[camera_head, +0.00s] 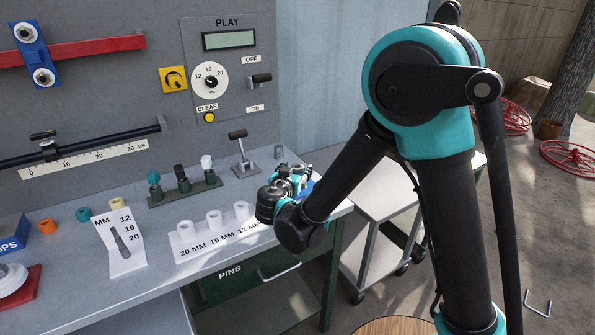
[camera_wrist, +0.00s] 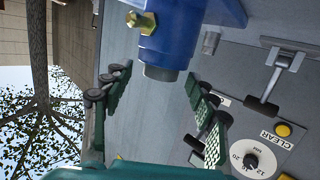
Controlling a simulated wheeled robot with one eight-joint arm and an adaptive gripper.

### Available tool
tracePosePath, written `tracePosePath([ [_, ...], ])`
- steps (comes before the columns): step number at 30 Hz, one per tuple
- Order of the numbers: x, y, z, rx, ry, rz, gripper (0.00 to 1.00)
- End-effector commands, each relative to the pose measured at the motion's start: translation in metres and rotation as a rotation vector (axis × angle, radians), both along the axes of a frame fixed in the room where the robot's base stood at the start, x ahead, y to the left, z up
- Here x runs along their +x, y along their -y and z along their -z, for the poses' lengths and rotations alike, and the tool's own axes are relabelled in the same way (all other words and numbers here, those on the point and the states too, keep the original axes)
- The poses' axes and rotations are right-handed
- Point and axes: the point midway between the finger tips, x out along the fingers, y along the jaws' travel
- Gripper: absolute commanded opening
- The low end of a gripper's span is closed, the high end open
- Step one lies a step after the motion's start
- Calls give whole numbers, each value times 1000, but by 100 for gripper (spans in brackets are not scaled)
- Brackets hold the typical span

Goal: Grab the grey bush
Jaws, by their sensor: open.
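A small grey bush (camera_head: 279,151) stands on the bench near its back right, right of a lever. In the wrist view a small grey cylinder (camera_wrist: 211,41), which looks like this bush, is beside a blue device, beyond the right finger. My gripper (camera_head: 288,180) is over the right end of the bench, in front of the bush and apart from it. In the wrist view my gripper (camera_wrist: 163,82) has its two green fingers spread, with no bush held between them. The head view partly hides the fingers behind the wrist.
The blue device (camera_wrist: 175,35) with a brass fitting is close ahead of the fingers. The lever (camera_head: 243,152) stands left of the bush. White holders (camera_head: 214,222), coloured rings (camera_head: 83,214) and a pin rack (camera_head: 186,188) occupy the bench. The grey panel (camera_head: 120,80) rises behind.

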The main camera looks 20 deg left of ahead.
Motion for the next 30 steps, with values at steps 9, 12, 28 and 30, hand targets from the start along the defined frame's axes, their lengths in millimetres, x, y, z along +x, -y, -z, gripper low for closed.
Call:
tracePosePath([
  [9, 7, -1, 1, 0, 0, 0, 55],
  [12, 7, -1, 1, 0, 0, 0, 42],
  [28, 7, -1, 1, -1, 1, 0, 1],
  [30, 7, -1, 0, -1, 1, 0, 1],
])
